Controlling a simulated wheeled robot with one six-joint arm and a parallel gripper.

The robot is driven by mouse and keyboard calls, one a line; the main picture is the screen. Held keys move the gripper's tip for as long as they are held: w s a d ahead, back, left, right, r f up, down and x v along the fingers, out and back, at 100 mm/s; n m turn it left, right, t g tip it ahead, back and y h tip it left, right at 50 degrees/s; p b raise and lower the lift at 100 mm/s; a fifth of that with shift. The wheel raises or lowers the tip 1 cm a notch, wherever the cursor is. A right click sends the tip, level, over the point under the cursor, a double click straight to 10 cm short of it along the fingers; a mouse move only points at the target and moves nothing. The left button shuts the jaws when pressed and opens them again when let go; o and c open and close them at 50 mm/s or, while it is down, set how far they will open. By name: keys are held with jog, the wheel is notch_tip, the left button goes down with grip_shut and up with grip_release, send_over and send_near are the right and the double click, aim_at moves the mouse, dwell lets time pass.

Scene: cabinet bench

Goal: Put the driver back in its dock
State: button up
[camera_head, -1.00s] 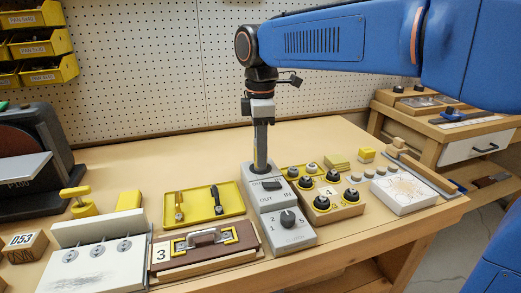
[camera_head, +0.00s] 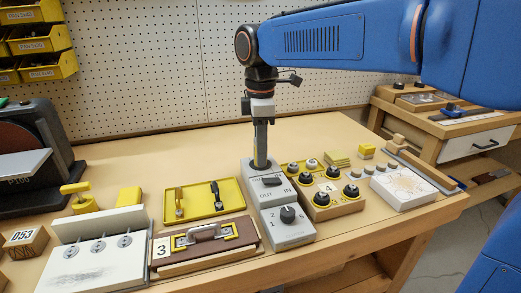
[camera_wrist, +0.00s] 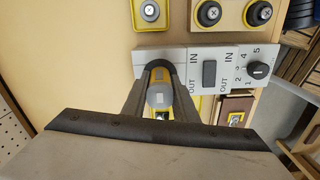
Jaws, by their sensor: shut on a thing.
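The dock is a grey box (camera_head: 268,205) on the bench with an OUT/IN switch and a numbered dial. It also shows in the wrist view (camera_wrist: 196,66). My gripper (camera_head: 262,162) points straight down at the dock's back end. In the wrist view its dark fingers (camera_wrist: 160,80) close around a grey, round-ended driver (camera_wrist: 160,96). The driver stands at the black ring on the dock's back end. Its lower end is hidden, so I cannot tell how deep it sits. In the head view the fingers hide most of it.
Left of the dock are a yellow tray (camera_head: 204,217) with two small tools and a brown case (camera_head: 170,243) marked 3. Right of it is a wooden block (camera_head: 345,208) with several black knobs. A white box (camera_head: 402,193) lies farther right. Bare bench lies behind.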

jog(key=shift+f, duration=0.1)
jog(key=o, duration=1.1)
jog(key=shift+c, duration=0.2)
jog(key=shift+o, duration=1.2)
jog(key=shift+r, duration=3.5)
